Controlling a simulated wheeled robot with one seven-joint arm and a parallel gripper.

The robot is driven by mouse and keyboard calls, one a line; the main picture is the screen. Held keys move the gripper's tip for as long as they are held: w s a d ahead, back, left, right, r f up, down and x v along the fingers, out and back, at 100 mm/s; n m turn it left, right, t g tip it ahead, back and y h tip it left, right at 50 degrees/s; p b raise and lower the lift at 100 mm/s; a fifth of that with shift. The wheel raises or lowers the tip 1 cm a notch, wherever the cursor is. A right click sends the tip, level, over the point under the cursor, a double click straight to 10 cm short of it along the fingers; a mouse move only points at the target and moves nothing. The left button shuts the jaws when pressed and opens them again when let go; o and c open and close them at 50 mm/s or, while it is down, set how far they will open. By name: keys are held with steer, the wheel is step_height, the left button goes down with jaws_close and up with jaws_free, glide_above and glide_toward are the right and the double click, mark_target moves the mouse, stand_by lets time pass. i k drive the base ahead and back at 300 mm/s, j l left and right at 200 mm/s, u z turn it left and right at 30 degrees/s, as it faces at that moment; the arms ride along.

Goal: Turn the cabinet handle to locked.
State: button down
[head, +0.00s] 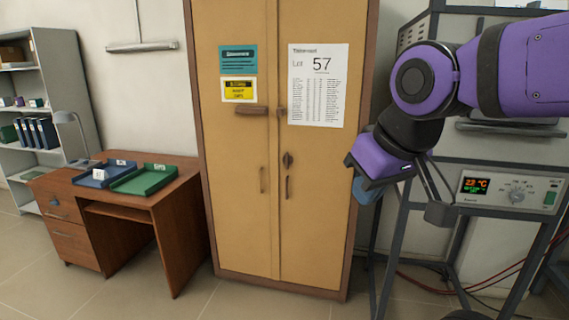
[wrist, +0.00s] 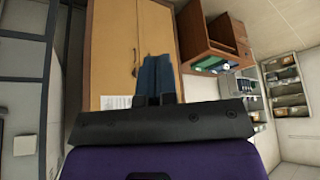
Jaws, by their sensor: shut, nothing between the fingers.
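A tall tan two-door cabinet (head: 235,225) stands in the middle of the head view, doors closed. A brown bar handle (head: 252,110) lies horizontally on the left door, near the seam. A small dark lock-like fitting (head: 288,159) is on the right door, above a slim vertical pull (head: 289,187). My gripper (head: 366,192) is right of the cabinet in the head view, apart from these fittings. In the wrist view its blue fingers (wrist: 157,60) are together and empty, with the cabinet (wrist: 120,45) behind them; its handle cannot be made out there.
A furnace control panel (head: 510,193) on a grey metal stand is at the right, close to my arm. A wooden desk (head: 130,190) with a blue tray (head: 95,180) and a green tray (head: 145,186) is at the left. Floor before the cabinet is clear.

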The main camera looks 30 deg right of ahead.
mark_target(287, 159)
steer(key=z, duration=0.25)
steer(key=i+j+z, duration=0.25)
steer(key=z, duration=0.15)
steer(key=i+j+z, duration=0.25)
steer(key=z, duration=0.2)
steer(key=i+j, duration=0.15)
steer(key=j, duration=0.15)
steer(key=i+j+z, duration=0.1)
steer(key=j, duration=0.25)
steer(key=i+j, duration=0.2)
steer(key=j, duration=0.15)
steer(key=i+j, duration=0.2)
steer(key=i+j+z, duration=0.1)
steer(key=j, duration=0.35)
steer(key=i+j, duration=0.15)
steer(key=j, duration=0.2)
steer(key=l+z, duration=0.05)
